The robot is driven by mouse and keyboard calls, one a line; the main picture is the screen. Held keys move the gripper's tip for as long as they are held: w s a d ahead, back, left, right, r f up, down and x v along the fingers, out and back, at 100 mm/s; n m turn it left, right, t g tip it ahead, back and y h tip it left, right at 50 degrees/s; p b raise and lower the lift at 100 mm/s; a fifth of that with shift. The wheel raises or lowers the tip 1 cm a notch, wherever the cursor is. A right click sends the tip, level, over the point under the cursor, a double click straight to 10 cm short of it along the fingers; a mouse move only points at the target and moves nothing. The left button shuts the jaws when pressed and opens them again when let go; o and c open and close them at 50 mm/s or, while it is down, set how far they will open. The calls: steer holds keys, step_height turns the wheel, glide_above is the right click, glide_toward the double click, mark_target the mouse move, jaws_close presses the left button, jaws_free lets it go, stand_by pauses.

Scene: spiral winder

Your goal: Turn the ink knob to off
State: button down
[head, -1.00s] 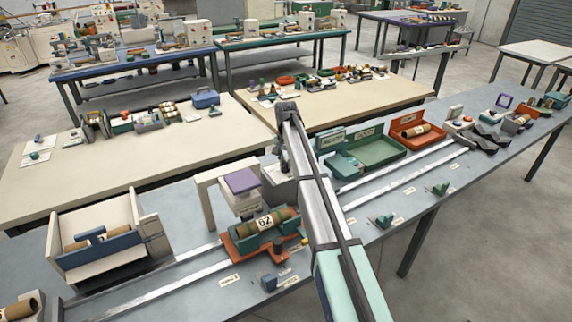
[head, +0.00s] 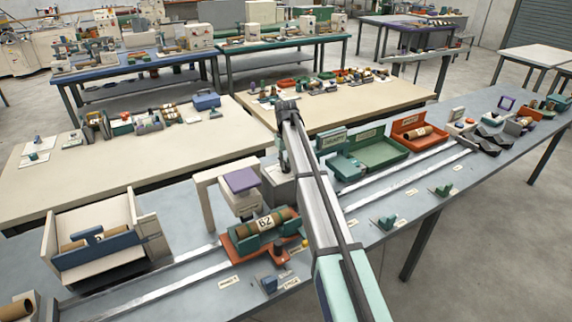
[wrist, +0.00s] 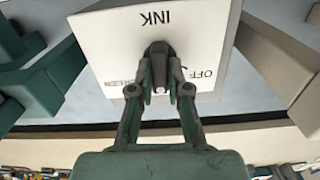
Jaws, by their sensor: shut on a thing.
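The ink knob (wrist: 159,58) is dark and stands on a white panel (wrist: 205,28) in the wrist view. The panel reads INK, upside down in this view. An OFF label (wrist: 200,73) is right of the knob, and a small unreadable label (wrist: 115,84) is left of it. My gripper (wrist: 160,82) is shut on the knob, one finger on each side. A pale mark shows low between the fingers; I cannot tell exactly which way the knob points.
A grey box (head: 278,187) stands close left of my arm. An orange carriage (head: 242,252) carries a roll marked 62 (head: 265,222). A green tray (head: 378,152) is to the right. In the wrist view, a green part (wrist: 45,80) and a beige part (wrist: 280,60) flank the panel.

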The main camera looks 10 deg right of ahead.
steer(key=shift+n, duration=0.3)
stand_by(0.4)
steer(key=c, duration=1.1)
jaws_free()
step_height(320, 180, up, 12)
